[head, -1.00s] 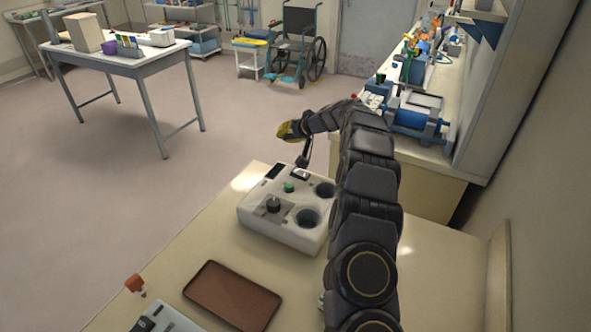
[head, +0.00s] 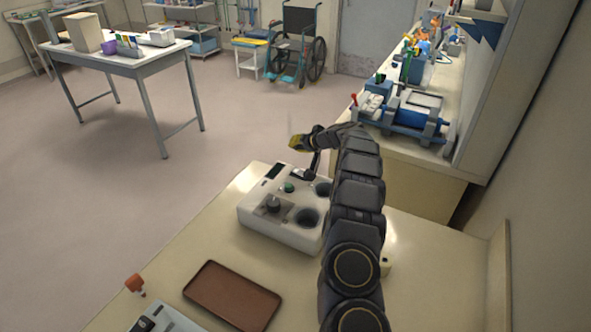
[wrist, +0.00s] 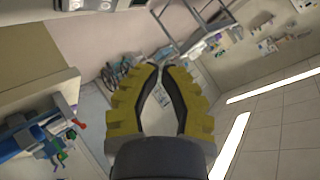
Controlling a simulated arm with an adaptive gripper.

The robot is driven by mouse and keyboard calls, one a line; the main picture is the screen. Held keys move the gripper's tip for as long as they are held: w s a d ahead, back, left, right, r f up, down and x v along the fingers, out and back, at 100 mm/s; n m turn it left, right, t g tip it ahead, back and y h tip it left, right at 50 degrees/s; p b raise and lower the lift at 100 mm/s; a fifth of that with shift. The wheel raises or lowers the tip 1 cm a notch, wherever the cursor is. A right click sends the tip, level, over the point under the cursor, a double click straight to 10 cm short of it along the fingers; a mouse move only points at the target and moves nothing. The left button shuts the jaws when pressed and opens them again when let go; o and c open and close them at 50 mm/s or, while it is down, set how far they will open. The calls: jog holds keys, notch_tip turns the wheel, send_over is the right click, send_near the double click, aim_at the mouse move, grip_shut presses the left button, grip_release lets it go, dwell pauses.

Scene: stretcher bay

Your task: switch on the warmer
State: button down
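The warmer is a white box (head: 258,226) on the near table in the head view. Its top has a dark display, a green button (head: 289,187), a black knob (head: 273,204) and two round dark wells. Dark parts of my arm cover its far right corner, so controls there are partly hidden. My gripper (head: 297,143) is above and beyond the warmer's far edge, apart from the box. In the wrist view, my gripper's yellow fingers (wrist: 160,68) come together at the tips with nothing between them. The warmer does not show in that view.
A brown tray (head: 233,294) lies in front of the warmer. An orange-topped item (head: 135,284) and a grey device (head: 165,320) are at the near left. A side counter (head: 425,160) with blue equipment stands to the right. A wheelchair (head: 297,50) is far back.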

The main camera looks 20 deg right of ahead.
aim_at(293, 170)
jog(key=shift+w+a+f, duration=0.1)
jog(key=shift+f, duration=0.85)
jog(key=shift+w+a+f, duration=0.15)
jog(key=shift+f, duration=0.85)
jog(key=shift+w+a+f, duration=0.1)
jog(key=shift+f, duration=0.85)
jog(key=shift+f, duration=0.1)
jog(key=shift+w+f, duration=0.1)
jog(key=shift+f, duration=0.15)
jog(key=shift+a+f, duration=0.1)
jog(key=shift+f, duration=0.3)
jog(key=shift+r, duration=0.8)
jog(key=shift+s+d+r, duration=0.1)
jog(key=shift+d+r, duration=0.05)
jog(key=shift+r, duration=0.7)
jog(key=shift+s+d+r, duration=0.1)
jog(key=shift+s+r, duration=0.05)
jog(key=shift+r, duration=0.7)
jog(key=shift+s+d+r, duration=0.1)
jog(key=shift+d+r, duration=0.05)
jog(key=shift+r, duration=0.7)
